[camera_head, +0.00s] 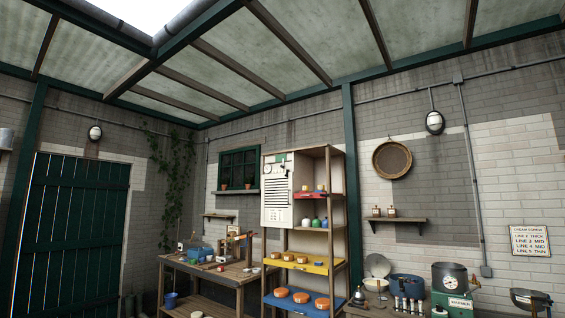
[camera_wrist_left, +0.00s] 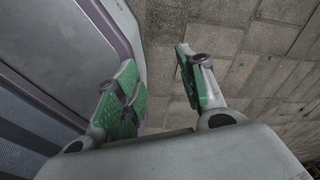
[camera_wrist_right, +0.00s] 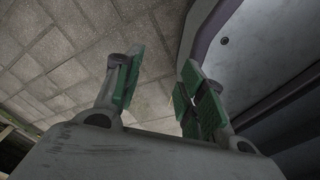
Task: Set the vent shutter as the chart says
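A white panel with dark horizontal slats (camera_head: 276,196), which looks like the vent shutter, is on the left front of the tall wooden shelf. A round dial and small markings are near its top, and a small label is at its bottom; they are too small to read. A wall chart (camera_head: 530,241) at the far right is headed "Cream screw" and lists lines as thick, mid or thin. My left gripper (camera_wrist_left: 160,85) is open and empty above the paving. My right gripper (camera_wrist_right: 160,85) is open and empty too. Neither gripper shows in the head view.
The tall shelf (camera_head: 337,225) holds coloured jars and orange and yellow round items. A wooden workbench (camera_head: 232,272) with a blue container stands left of it. At the right are a dark green machine with a gauge (camera_head: 451,285) and a blue pot (camera_head: 407,284). A green door (camera_head: 75,230) is far left.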

